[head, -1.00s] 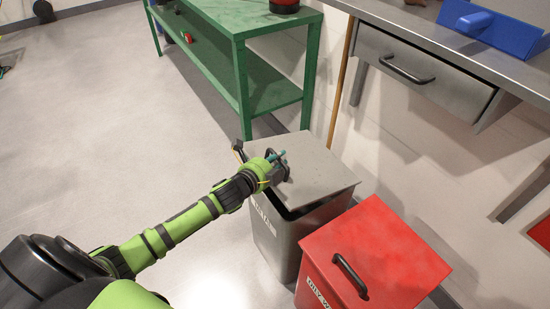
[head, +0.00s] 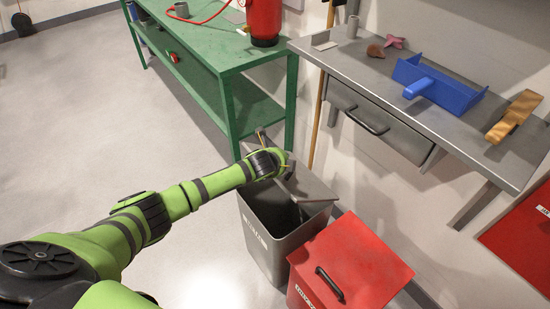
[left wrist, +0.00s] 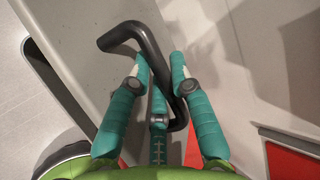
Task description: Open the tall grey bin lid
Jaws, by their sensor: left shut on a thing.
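The tall grey bin (head: 262,242) stands on the floor left of a red bin. Its grey lid (head: 314,188) is tilted up, and part of the bin's inside shows below it. My left gripper (head: 287,170) is at the lid's near side, its fingers mostly hidden by my wrist in the head view. In the left wrist view my teal-fingered left gripper (left wrist: 158,75) is shut on the lid's dark bent handle (left wrist: 152,47), with the fingers on both sides of it. My right gripper is in neither view.
The red bin (head: 350,258) with a black handle stands close on the right. A green bench (head: 222,62) is behind the bins. A grey worktop (head: 440,125) with a drawer (head: 385,130) is at the right. The floor on the left is clear.

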